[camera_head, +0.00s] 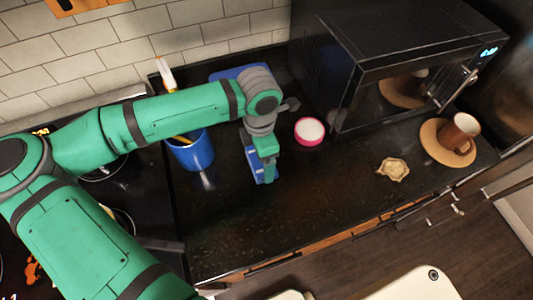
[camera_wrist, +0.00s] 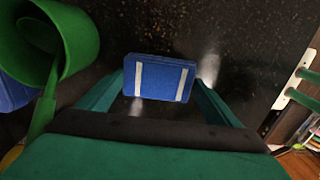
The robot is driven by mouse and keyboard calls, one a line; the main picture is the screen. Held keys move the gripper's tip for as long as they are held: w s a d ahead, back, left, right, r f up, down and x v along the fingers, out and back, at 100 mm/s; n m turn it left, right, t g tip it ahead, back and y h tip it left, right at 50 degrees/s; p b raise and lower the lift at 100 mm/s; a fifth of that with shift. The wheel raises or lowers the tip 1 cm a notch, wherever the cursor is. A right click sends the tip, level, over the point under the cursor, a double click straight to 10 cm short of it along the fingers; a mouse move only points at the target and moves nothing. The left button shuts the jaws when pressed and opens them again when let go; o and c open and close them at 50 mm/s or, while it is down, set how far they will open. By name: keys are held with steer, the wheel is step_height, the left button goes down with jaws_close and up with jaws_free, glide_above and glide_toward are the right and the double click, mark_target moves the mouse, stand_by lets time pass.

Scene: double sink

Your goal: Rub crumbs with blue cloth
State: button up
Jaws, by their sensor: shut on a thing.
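The blue cloth (camera_wrist: 160,78) is a folded, thick blue rectangle with two white stripes. In the wrist view it sits between the two green fingers of my gripper (camera_wrist: 161,92), which is shut on it. In the head view the cloth (camera_head: 254,168) shows beside my gripper (camera_head: 264,176), low at the black counter; I cannot tell whether it touches the surface. Small pale specks that look like crumbs (camera_wrist: 185,22) are scattered on the dark counter beyond the cloth in the wrist view. They are too small to make out one by one.
A blue utensil pot (camera_head: 191,152) stands left of my gripper; a green utensil (camera_wrist: 60,40) shows large at the wrist view's left. A pink-rimmed bowl (camera_head: 309,131), a microwave (camera_head: 400,60), a pastry-like item (camera_head: 393,169) and a brown mug (camera_head: 459,132) are right. The front counter is clear.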

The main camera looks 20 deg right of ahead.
mark_target(251, 163)
steer(key=shift+a, duration=1.55)
steer(key=shift+d+r, duration=0.1)
steer(key=shift+d, duration=4.15)
steer(key=shift+s+d, duration=0.15)
steer(key=shift+d, duration=0.35)
steer(key=shift+s+d, duration=0.15)
steer(key=shift+d, duration=1.25)
steer(key=shift+r, duration=2.85)
steer(key=shift+r, duration=0.1)
